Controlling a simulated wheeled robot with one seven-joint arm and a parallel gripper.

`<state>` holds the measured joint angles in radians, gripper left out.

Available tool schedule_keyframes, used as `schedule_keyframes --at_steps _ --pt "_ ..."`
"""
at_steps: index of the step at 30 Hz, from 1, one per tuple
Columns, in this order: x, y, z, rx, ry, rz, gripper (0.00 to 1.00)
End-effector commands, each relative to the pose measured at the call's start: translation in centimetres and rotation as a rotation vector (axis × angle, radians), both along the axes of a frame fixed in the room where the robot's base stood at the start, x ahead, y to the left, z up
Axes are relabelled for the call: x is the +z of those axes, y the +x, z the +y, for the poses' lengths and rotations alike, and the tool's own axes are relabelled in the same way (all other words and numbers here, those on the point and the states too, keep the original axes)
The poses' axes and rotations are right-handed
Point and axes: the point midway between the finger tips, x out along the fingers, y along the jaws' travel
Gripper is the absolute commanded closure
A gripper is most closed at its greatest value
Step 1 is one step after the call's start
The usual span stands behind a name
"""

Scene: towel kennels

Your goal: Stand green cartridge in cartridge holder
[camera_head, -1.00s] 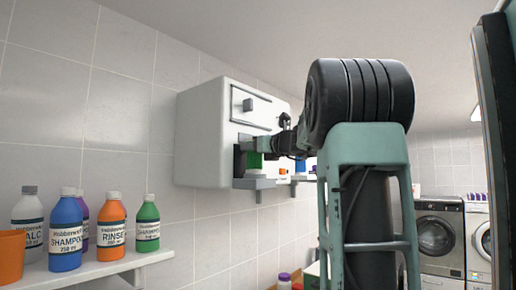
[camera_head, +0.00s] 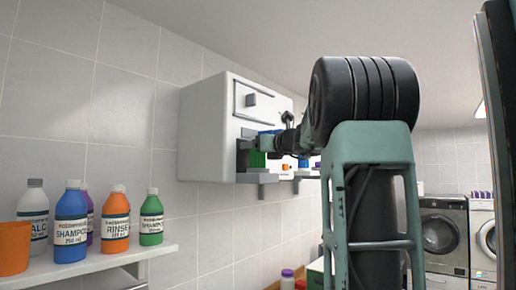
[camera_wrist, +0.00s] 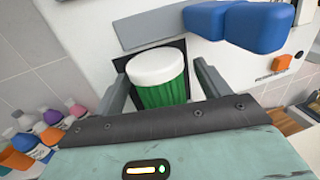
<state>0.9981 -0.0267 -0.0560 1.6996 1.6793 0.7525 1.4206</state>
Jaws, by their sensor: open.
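The green cartridge (camera_wrist: 162,92), ribbed with a white cap, stands about upright in front of the dark recess (camera_wrist: 180,47) of the white wall unit. It also shows small in the head view (camera_head: 257,159), above the grey ledge (camera_head: 257,178), which seems to be the cartridge holder. My gripper (camera_wrist: 163,84) is open, one finger on each side of the cartridge; gaps show between fingers and cartridge. In the head view my gripper (camera_head: 265,145) is at the unit's front. The cartridge's base is hidden by my gripper's body in the wrist view, so its seating cannot be seen.
The white wall unit (camera_head: 205,135) fills the space behind. Blue blocks (camera_wrist: 255,25) are close to the right finger. An orange item (camera_wrist: 282,63) is at the right. A shelf (camera_head: 95,262) with several bottles and an orange cup (camera_head: 13,248) is at the left.

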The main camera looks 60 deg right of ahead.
Motion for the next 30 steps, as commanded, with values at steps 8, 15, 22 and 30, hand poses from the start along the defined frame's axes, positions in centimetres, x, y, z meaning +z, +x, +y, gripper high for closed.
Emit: schedule_keyframes --at_steps 8,15,22,30 --pt "-0.2 -2.5 0.8 -0.002 -0.002 -0.002 0.25" --pt "-0.3 -7.9 2.5 -0.002 -0.004 -0.002 0.25" --pt "-0.2 -12.8 4.1 -0.001 -0.003 -0.002 0.25" --pt "-0.1 -16.1 5.1 0.0 -0.001 -0.002 0.25"
